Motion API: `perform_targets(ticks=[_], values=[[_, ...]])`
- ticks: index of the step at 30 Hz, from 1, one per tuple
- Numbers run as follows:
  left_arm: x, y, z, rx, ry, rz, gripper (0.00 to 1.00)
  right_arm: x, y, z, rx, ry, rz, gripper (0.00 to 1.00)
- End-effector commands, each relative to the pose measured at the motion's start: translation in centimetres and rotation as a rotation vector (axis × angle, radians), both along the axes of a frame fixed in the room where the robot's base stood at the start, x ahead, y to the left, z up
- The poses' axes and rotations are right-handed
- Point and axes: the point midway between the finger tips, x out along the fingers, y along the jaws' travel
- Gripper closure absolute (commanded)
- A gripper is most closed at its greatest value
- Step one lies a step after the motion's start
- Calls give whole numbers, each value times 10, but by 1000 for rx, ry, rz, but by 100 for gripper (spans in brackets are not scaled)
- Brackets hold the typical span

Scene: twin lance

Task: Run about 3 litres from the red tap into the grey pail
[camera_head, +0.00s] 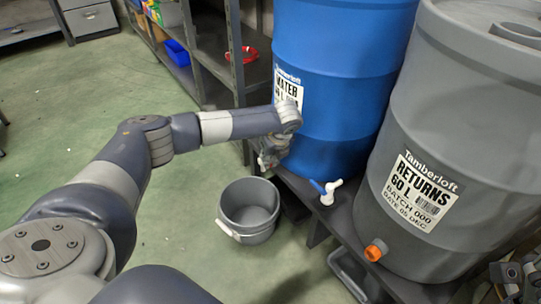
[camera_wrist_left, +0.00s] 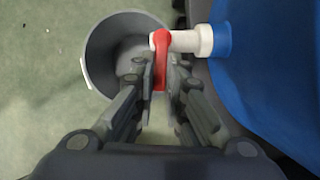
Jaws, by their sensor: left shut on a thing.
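The red tap's lever (camera_wrist_left: 160,50) sits on a white tap body (camera_wrist_left: 190,41) coming out of the blue drum; in the head view my left gripper hides it. My left gripper (camera_wrist_left: 160,78) is shut on the red lever, which lies crosswise to the tap body; it also shows in the head view (camera_head: 270,152). The grey pail (camera_head: 252,236) stands upright on the floor below the gripper. In the wrist view the pail (camera_wrist_left: 92,48) opens beneath the tap. No water stream or level can be made out. My right gripper (camera_head: 508,274) shows partly at the lower right.
The blue drum (camera_head: 325,110) stands on a dark rack beside a grey RETURNS drum (camera_head: 480,130) with an orange fitting (camera_head: 376,250). A second, blue-handled white tap (camera_head: 328,191) juts out right of my gripper. Shelving (camera_head: 215,55) stands behind; the green floor (camera_head: 60,130) at left is clear.

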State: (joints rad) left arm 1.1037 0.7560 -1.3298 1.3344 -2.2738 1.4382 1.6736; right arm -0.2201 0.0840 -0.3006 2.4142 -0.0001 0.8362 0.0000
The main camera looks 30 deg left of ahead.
Motion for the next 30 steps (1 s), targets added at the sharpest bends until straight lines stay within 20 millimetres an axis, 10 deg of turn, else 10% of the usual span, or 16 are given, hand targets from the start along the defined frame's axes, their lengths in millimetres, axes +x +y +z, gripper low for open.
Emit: perform_targets(ticks=[30], values=[[-19,19,0,0,0,-567,100,-2,-1,-8,-1,85,5,28]])
